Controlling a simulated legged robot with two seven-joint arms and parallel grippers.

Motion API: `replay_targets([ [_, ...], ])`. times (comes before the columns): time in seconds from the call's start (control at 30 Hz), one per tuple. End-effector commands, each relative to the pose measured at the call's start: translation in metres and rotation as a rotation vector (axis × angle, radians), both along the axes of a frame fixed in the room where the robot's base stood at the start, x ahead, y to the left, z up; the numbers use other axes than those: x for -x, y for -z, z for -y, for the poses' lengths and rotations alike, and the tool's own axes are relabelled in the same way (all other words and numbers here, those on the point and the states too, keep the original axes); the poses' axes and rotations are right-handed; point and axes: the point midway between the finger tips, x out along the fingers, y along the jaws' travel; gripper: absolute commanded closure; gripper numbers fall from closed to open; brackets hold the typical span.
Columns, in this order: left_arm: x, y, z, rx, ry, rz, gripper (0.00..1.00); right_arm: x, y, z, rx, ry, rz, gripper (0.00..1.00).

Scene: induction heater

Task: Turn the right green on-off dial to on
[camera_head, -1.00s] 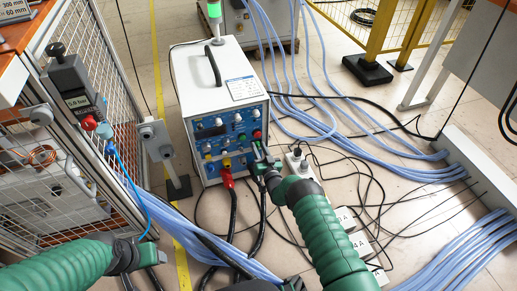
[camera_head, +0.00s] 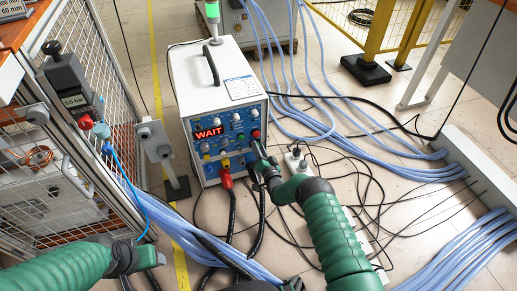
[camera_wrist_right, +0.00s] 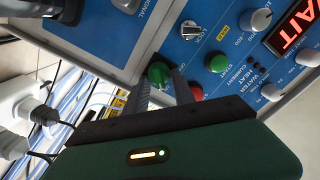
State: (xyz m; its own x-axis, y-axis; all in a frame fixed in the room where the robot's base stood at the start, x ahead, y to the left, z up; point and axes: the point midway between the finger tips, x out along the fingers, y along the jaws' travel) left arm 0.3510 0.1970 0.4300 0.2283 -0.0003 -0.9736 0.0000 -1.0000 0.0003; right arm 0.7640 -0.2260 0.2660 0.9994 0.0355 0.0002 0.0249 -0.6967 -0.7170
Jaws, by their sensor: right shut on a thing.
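The green on-off dial (camera_wrist_right: 158,74) is on the blue front panel (camera_wrist_right: 232,30) of the heater unit in the right wrist view. My right gripper (camera_wrist_right: 161,84) is shut on this dial, one finger on each side. In the head view my right gripper (camera_head: 261,158) is at the lower right of the heater's front, and its fingers hide the dial there. The heater's display (camera_head: 209,133) is lit and reads WAIT in red. My left gripper (camera_head: 140,257) is at the lower left, away from the heater; its jaw state is unclear.
The white heater box (camera_head: 193,66) stands on the floor. A red button (camera_wrist_right: 196,91) and a green START button (camera_wrist_right: 217,63) are close to my right fingers. A red plug (camera_head: 227,182) and black cables hang at the front. Blue hoses (camera_head: 375,165) cover the floor to the right.

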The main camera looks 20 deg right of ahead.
Motion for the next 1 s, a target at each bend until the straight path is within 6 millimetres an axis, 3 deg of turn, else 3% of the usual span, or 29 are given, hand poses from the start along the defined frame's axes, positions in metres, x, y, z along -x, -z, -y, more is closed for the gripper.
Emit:
replay_targets([
  [0.3,0.000,0.000,0.000,0.000,0.000,0.000,0.37,0.002,0.004,0.001,-0.002,0.002,-0.008,1.00],
  [0.33,0.000,0.000,0.000,0.000,0.000,0.000,0.37,0.002,0.004,0.001,-0.002,0.002,-0.008,0.67],
  [0.5,0.000,0.000,0.000,0.000,0.000,0.000,0.37,0.001,0.002,0.001,-0.002,0.002,-0.005,0.48],
  [0.83,0.000,-0.005,0.000,0.000,0.000,0.000,0.37,0.005,-0.001,0.001,-0.001,0.001,-0.003,0.48],
  [1.0,0.000,-0.033,0.000,0.000,0.000,0.000,0.37,0.035,-0.007,0.002,-0.003,0.003,-0.007,0.48],
])
